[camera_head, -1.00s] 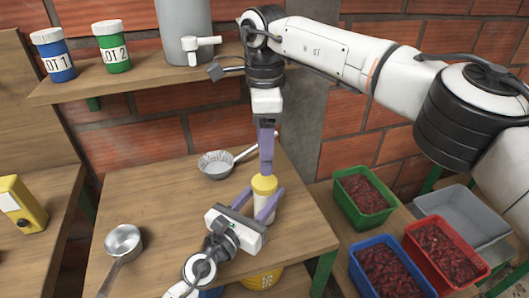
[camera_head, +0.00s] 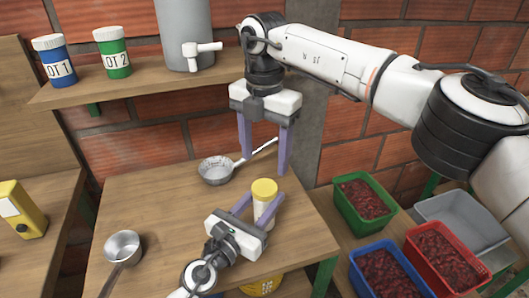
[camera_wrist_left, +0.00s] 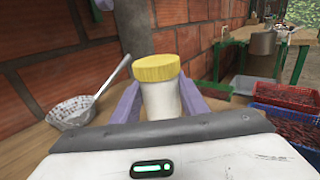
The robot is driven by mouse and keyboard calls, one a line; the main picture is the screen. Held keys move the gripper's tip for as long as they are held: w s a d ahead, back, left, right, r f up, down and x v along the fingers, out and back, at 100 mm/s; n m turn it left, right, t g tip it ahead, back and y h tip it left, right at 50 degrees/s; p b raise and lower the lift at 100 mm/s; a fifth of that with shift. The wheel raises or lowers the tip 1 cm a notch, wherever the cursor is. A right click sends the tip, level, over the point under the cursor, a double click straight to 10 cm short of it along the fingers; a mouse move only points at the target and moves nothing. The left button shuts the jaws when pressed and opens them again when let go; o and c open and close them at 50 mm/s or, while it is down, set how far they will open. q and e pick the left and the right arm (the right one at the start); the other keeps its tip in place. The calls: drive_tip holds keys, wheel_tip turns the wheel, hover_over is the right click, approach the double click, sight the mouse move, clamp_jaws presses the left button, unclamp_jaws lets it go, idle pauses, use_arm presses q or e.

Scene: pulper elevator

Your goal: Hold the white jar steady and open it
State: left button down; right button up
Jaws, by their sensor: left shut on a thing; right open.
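The white jar (camera_head: 262,208) stands upright near the right side of the wooden table, with its yellow lid (camera_head: 264,187) on top. It also shows in the left wrist view (camera_wrist_left: 161,101), where the yellow lid (camera_wrist_left: 156,68) sits on its mouth. My left gripper (camera_head: 263,203) is shut on the jar's body, one finger on each side, below the lid. My right gripper (camera_head: 264,163) is open and empty, pointing down above and behind the jar, apart from the lid. I cannot tell whether the lid is loose.
A strainer (camera_head: 215,171) lies behind the jar, its handle running near the right fingers. A metal pot (camera_head: 122,247) is at the table's front left. Crates of red fruit, green (camera_head: 364,197), red (camera_head: 443,256) and blue (camera_head: 384,270), stand right. A shelf (camera_head: 140,84) holds lidded jars.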

sight(265, 187)
drive_tip(key=m, duration=0.6)
drive_tip(key=shift+m, duration=0.3)
drive_tip(key=m, duration=0.5)
drive_tip(key=shift+f, duration=4.05)
